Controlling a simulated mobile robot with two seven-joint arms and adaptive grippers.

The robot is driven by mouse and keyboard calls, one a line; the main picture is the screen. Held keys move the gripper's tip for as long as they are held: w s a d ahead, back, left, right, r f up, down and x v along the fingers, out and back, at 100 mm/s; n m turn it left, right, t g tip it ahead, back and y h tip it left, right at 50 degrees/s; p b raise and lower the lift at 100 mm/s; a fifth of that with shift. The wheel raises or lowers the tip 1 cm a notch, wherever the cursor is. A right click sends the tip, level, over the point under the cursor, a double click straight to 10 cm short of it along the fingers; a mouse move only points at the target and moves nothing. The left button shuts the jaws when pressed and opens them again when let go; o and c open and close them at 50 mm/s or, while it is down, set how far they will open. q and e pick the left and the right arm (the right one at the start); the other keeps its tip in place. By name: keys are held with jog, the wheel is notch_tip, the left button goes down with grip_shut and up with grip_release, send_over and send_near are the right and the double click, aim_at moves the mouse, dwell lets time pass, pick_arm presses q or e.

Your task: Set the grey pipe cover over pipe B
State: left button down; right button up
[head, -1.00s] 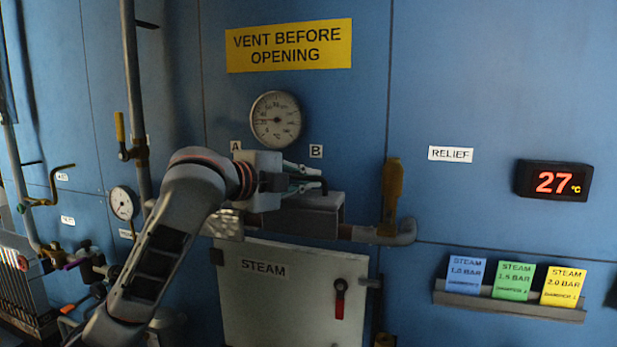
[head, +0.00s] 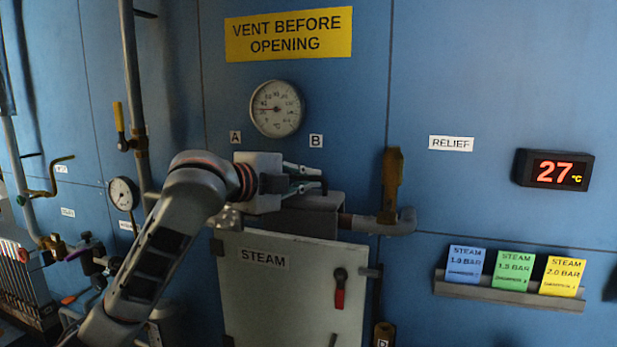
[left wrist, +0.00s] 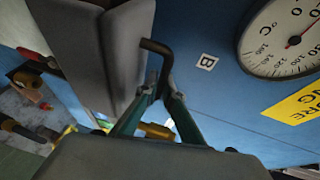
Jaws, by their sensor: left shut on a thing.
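The grey pipe cover (head: 318,214) is a box-like shell below the wall label B (head: 316,140), above the steam door. My left gripper (head: 308,180) is above it, shut on its dark bent handle (left wrist: 157,47), as the left wrist view shows. The cover's grey side also fills the upper left of that view (left wrist: 122,50). A pipe (head: 362,224) comes out at the cover's right end and runs to an elbow. The cover hides the pipe behind it, so I cannot tell whether it is fully seated. My right gripper is not in view.
A round gauge (head: 276,108) is on the wall above. A brown upright valve handle (head: 392,180) stands close right of the cover. The steam door (head: 290,295) with a red handle is below. A rack of cards (head: 508,291) is at the right.

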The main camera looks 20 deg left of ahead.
pick_arm(q)
jog(key=shift+f, duration=0.65)
jog(key=c, duration=2.1)
grip_release()
jog(key=shift+c, duration=0.2)
jog(key=shift+s, duration=0.1)
jog(key=v, duration=1.2)
jog(key=shift+r, duration=0.1)
